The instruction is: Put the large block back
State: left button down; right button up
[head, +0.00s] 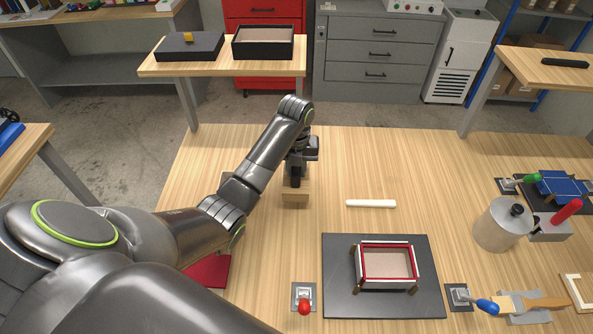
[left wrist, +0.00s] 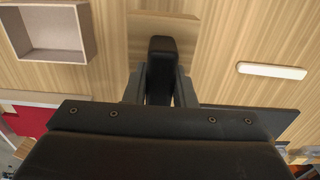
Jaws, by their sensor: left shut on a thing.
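The large block (head: 295,196) is a pale wooden piece on the near table, directly below my left gripper (head: 296,178). In the left wrist view the block (left wrist: 150,28) shows as a light wooden face beyond the fingers. My left gripper (left wrist: 160,85) is shut on a black upright grip that appears to belong to the block; their join is partly hidden. I cannot tell whether the block touches the table. A small box with a red rim (head: 387,264) sits on a black plate (head: 335,295) at front centre. My right gripper is not in view.
A white stick (head: 371,203) lies right of the block. An open tray (left wrist: 55,30) lies nearby, mostly behind my arm in the head view. Red-handled (head: 304,302) and blue-handled (head: 484,303) clamps flank the plate. A metal pot (head: 497,228) stands right. The table's back middle is clear.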

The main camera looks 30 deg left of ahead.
pick_arm(q)
jog(key=shift+w+a+r, duration=0.1)
jog(key=shift+w+a, duration=0.35)
jog(key=shift+w, duration=0.4)
jog(key=shift+w+a, duration=0.1)
jog(key=shift+w, duration=0.15)
notch_tip(320, 180, down, 2)
jog(key=shift+f+p, duration=0.1)
jog(key=shift+p, duration=0.6)
jog(key=shift+f, duration=0.75)
jog(key=shift+f, duration=0.1)
jog(key=c, duration=1.2)
grip_release()
jog(key=shift+s, duration=0.1)
